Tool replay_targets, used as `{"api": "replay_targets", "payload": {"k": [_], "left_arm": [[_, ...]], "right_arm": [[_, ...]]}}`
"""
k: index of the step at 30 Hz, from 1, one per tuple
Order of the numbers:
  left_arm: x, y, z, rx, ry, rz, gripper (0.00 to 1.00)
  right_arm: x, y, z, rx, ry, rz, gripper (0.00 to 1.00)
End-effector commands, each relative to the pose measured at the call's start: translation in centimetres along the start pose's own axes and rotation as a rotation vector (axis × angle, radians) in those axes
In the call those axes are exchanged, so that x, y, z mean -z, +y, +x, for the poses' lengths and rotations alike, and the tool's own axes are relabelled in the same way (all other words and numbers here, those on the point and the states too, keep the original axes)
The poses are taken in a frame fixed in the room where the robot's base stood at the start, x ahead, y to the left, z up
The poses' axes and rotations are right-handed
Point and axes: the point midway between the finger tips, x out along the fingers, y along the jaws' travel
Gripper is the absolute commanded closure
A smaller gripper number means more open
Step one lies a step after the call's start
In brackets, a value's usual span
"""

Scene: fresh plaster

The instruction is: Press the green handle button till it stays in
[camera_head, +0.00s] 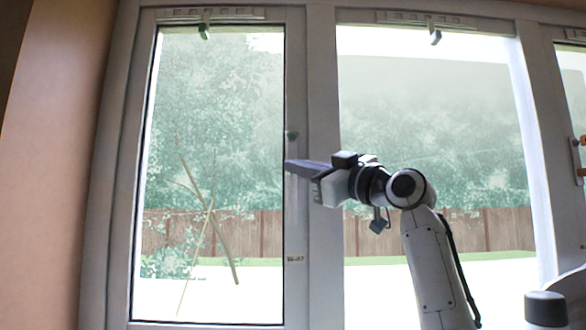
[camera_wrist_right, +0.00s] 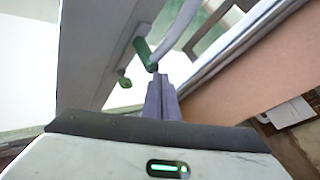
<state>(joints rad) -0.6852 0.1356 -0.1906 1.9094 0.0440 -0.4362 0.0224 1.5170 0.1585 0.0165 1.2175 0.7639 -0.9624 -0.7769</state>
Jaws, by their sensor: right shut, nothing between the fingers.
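A small dark green piece (camera_head: 292,135) sits on the white window frame between the two large panes, just above my right gripper (camera_head: 289,166). In the right wrist view, a green part (camera_wrist_right: 145,52) shows at the end of a pale curved handle (camera_wrist_right: 181,28), and a smaller green knob (camera_wrist_right: 124,81) sticks out to its lower left. I cannot tell for certain which one is the button. The right gripper's fingers (camera_wrist_right: 159,78) are shut and empty, their tips just below the green part; contact cannot be told. My left gripper is not in view.
A left window pane (camera_head: 220,110) and a wider middle pane (camera_head: 430,120) flank the frame. Another handle (camera_head: 581,142) is at the right edge. White vents (camera_head: 205,17) run along the top. A plain pinkish wall (camera_head: 55,170) stands at left.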

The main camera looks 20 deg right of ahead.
Motion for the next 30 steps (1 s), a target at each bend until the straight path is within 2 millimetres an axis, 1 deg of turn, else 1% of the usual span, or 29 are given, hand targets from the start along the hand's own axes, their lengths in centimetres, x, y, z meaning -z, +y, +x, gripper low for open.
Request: {"api": "replay_targets", "payload": {"k": [9,20,30], "left_arm": [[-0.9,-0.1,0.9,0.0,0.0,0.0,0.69],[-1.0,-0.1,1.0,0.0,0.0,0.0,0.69],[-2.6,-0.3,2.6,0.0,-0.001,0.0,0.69]], "right_arm": [[0.6,-0.8,-1.1,0.0,0.0,-0.001,1.0],[0.8,-1.0,-1.4,0.0,0.001,-0.001,1.0],[2.4,-2.7,-3.7,0.0,0.002,-0.003,1.0]]}}
